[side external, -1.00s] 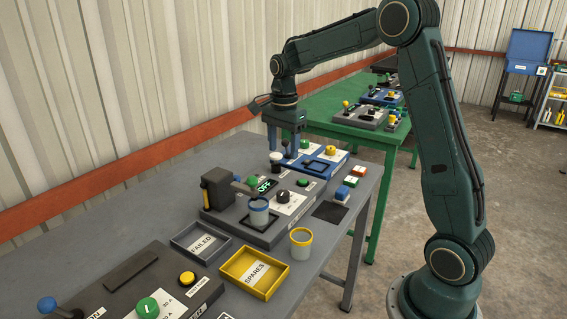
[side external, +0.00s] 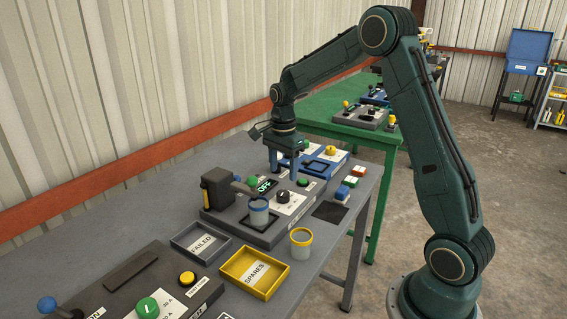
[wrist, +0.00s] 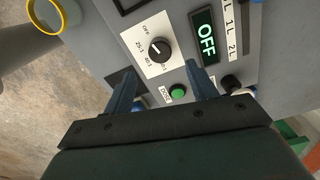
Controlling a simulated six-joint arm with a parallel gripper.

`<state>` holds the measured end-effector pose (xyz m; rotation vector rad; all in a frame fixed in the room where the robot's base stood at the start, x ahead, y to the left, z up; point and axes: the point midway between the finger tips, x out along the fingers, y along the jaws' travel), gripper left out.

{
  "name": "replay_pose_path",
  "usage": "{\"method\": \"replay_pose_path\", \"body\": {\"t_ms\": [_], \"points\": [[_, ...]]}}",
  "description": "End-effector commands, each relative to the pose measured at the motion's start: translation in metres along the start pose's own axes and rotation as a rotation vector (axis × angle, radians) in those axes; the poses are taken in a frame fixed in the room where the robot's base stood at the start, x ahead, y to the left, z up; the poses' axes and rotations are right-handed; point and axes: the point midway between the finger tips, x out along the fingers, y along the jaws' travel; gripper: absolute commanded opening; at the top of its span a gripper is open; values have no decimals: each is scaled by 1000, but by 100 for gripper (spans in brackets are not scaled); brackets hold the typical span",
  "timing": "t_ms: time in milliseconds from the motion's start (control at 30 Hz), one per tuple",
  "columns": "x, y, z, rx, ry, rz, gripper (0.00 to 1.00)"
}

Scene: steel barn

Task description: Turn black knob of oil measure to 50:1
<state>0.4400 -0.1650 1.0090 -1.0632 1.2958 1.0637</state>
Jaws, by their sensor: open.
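The black knob (side external: 284,194) sits on a white dial plate on the grey oil measure (side external: 245,228). In the wrist view the knob (wrist: 159,47) has a small white mark; the plate around it reads OFF, 25:1 and 40:1, with another label partly hidden. Which label the mark faces is hard to tell. The display (wrist: 205,35) reads OFF. My gripper (side external: 283,172) is open and empty, fingers pointing down, above and slightly beyond the knob. In the wrist view its fingertips (wrist: 158,69) are spread, with the knob just ahead of the gap, untouched.
A green button (wrist: 178,91) lies near the gap between my fingers. A blue-rimmed cup (side external: 258,212) stands on the oil measure, beside a dark upright block (side external: 217,188). A yellow-rimmed cup (side external: 301,244), FAILED tray (side external: 183,248) and yellow SPARES tray (side external: 236,287) stand nearer. A blue device lies behind.

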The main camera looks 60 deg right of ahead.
Motion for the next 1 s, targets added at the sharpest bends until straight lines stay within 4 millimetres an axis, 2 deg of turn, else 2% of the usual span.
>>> {"method": "replay_pose_path", "body": {"t_ms": [300,500,700,967,1000], "points": [[50,1,0,0,-1,4,57],[69,0,0,0,0,2,57],[77,0,0,0,0,0,57],[77,0,0,0,0,0,57],[77,0,0,0,0,0,50]]}}
